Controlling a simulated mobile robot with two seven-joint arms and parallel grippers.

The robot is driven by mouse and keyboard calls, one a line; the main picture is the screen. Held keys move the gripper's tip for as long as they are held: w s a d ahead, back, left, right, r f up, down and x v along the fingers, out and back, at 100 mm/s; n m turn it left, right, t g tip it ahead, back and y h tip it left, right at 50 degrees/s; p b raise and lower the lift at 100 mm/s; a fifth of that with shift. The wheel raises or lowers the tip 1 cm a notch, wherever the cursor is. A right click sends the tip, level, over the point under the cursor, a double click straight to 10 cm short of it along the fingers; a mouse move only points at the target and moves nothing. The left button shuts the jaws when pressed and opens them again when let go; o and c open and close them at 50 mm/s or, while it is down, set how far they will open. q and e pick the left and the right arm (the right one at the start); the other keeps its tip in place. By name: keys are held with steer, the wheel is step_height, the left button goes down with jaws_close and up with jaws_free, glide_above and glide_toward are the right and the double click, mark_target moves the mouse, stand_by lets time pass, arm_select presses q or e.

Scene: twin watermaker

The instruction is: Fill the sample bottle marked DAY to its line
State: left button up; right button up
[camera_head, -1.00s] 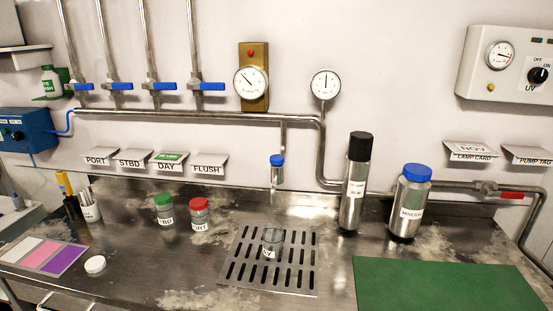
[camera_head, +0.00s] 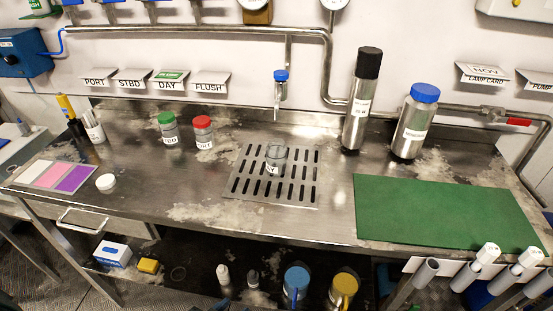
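The open sample bottle (camera_head: 275,160), with a label that seems to end in "AY", stands upright on the slotted drain grate (camera_head: 240,187). The spout with a blue-topped fitting (camera_head: 280,82) hangs above it, apart from it; I cannot make out any water running. A loose white cap (camera_head: 106,182) lies on the counter at the left. The valves with blue handles (camera_head: 153,3) are cut off at the top edge. The DAY card (camera_head: 170,82) with a green tag is on the wall. Neither gripper shows in the view.
A green-capped bottle (camera_head: 168,129) and a red-capped bottle (camera_head: 203,132) stand left of the grate. A tall black-capped cylinder (camera_head: 357,112) and a blue-capped bottle (camera_head: 413,125) stand right. The green mat (camera_head: 440,212) is bare. A shelf below holds several items.

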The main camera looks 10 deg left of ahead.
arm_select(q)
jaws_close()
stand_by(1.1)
